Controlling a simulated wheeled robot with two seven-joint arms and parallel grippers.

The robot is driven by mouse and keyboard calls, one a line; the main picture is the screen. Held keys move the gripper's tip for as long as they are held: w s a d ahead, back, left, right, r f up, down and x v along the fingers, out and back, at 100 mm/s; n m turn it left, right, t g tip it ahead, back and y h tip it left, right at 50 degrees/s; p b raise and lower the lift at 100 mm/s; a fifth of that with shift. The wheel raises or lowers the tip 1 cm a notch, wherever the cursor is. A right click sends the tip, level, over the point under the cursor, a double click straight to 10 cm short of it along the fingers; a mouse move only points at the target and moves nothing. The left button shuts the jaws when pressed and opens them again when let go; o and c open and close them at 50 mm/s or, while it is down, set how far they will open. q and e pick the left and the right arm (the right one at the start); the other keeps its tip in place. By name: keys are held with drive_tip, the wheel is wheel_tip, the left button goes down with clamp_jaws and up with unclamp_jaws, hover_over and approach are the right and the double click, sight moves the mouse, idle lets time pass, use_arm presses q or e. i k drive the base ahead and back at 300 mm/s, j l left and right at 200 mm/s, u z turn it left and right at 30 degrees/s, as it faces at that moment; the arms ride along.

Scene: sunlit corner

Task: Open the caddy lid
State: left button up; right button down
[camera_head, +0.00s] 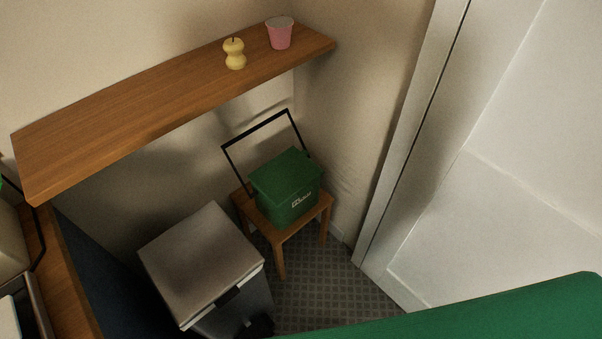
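A green caddy (290,201) with white lettering on its front stands on a small wooden stool in the corner. Its green lid (284,173) lies flat over the top and looks closed. Its black handle (256,132) stands raised behind the lid, toward the wall. Neither of my grippers shows in the head view, so I see nothing touching the caddy.
A wooden stool (279,238) bears the caddy. A grey-lidded bin (204,251) stands to its left. A wooden shelf (150,107) above holds a yellow pear-shaped object (234,55) and a pink cup (280,36). A white door (490,190) is at right; a green surface (500,312) fills the lower right.

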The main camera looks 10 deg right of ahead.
sight(288, 174)
drive_tip(key=l, duration=1.5)
